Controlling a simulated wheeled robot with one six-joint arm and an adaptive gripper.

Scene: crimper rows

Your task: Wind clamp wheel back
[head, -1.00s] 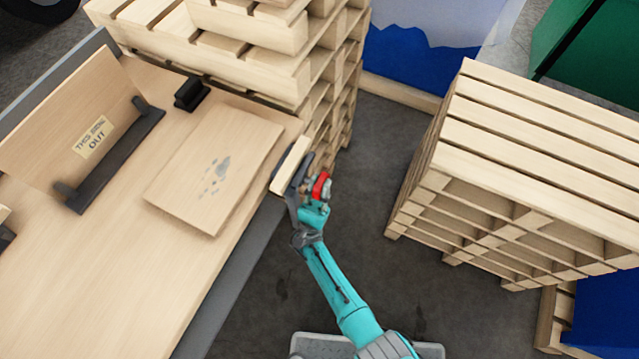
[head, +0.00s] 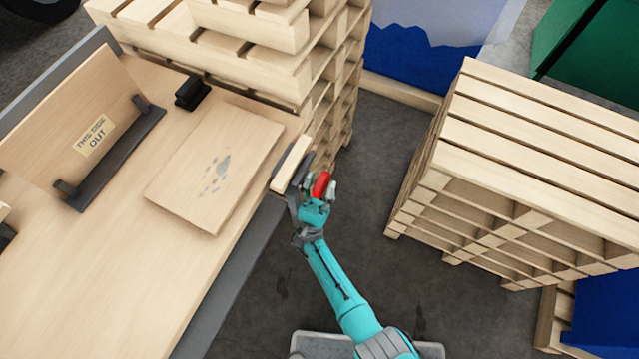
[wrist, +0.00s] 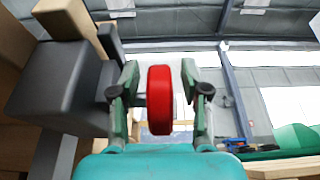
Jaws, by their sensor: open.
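The red clamp wheel (wrist: 160,100) shows edge-on in the middle of the wrist view, between the two fingers of my open gripper (wrist: 160,82). In the head view the wheel (head: 321,185) sits at the end of my gripper (head: 322,192), beside the dark clamp (head: 293,190) at the bench corner. A wooden jaw strip (head: 291,163) is on the clamp's bench side. The clamp's dark body (wrist: 60,85) fills the left of the wrist view. The wheel's spindle is mostly hidden.
The workbench (head: 110,270) carries a flat board (head: 217,170), a leaning board (head: 75,115) marked "THIS SIDE OUT" and a small black block (head: 191,93). Pallet stacks stand behind the clamp (head: 330,80) and at the right (head: 540,150). Dark floor between them is clear.

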